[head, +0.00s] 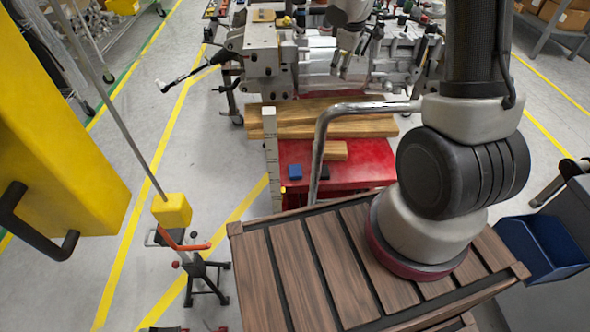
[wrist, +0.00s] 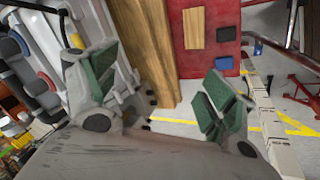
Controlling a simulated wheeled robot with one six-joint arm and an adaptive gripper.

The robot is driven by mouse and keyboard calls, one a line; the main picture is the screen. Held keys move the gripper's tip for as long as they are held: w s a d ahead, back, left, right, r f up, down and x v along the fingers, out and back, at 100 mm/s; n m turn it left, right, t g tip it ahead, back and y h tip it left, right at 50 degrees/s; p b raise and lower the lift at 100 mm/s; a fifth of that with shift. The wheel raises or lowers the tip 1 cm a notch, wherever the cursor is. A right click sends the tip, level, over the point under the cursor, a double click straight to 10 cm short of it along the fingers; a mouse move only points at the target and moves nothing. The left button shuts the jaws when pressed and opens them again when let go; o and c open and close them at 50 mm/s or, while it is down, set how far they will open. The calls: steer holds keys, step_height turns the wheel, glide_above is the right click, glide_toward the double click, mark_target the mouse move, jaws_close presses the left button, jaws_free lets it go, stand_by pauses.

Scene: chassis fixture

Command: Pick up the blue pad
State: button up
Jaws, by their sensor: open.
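The blue pad (head: 294,172) is a small bright blue block lying flat on the red surface (head: 371,165), near its left edge in the head view. It also shows in the wrist view (wrist: 224,63), close to the edge of the red surface. My gripper (wrist: 160,92) is open in the wrist view, with green-padded fingers spread wide and nothing between them. The blue pad is apart from it, above the right finger in that picture. Nothing covers the pad in the wrist view.
A darker pad (wrist: 228,34) lies beside the blue one, and a wooden block (wrist: 194,28) lies near both. A long wooden beam (wrist: 145,45) runs along the red surface. A bent metal rail (head: 318,150) stands close by. A large metal assembly (head: 330,60) stands behind.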

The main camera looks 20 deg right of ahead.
steer(key=w+a+f+n+g+y, duration=0.1)
steer(key=a+f+n, duration=0.15)
steer(key=f, duration=0.65)
steer(key=w+a+f+n+y, duration=0.15)
steer(key=a+f, duration=0.25)
steer(key=f, duration=0.4)
steer(key=n+g+y, duration=0.3)
glide_toward(295, 170)
steer(key=shift+f+h, duration=0.25)
steer(key=shift+f, duration=0.65)
steer(key=x, duration=0.7)
steer(key=shift+a, duration=0.45)
steer(key=c, duration=1.1)
